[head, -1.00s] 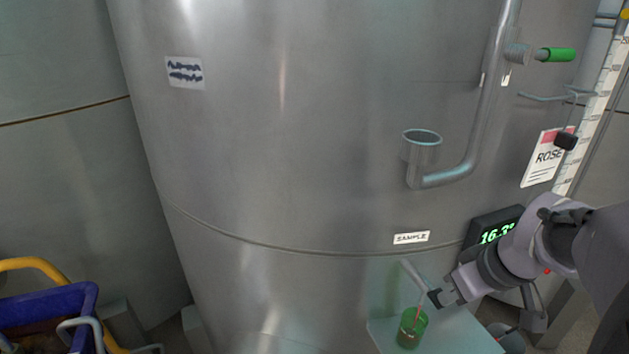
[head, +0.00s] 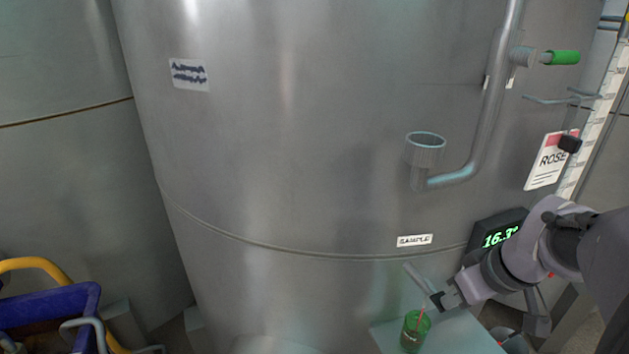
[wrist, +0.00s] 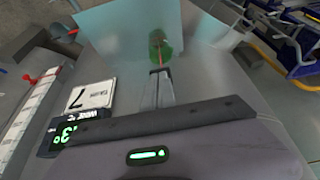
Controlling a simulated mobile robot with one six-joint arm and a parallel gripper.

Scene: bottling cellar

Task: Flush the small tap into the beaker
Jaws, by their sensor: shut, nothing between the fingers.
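A green see-through beaker (head: 415,332) stands on a pale ledge (head: 468,332) low on the tank; it also shows in the wrist view (wrist: 160,47). A thin red line, seemingly a stream of liquid, shows at the beaker, with a reddish tint low inside it. Below the SAMPLE label (head: 414,240), a slim grey bar (head: 416,277), apparently part of the small tap, slants down to my gripper (head: 439,301). My gripper is shut and empty, just above and right of the beaker; its fingers (wrist: 160,88) hide much of the tap. Contact with the tap cannot be told.
The steel tank (head: 300,150) fills the middle. A pipe with an open cup (head: 425,148) and a green-handled valve (head: 562,58) are above. A lit display (head: 499,235) is close beside my arm. A blue crate (head: 50,308) with a yellow rail is at lower left.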

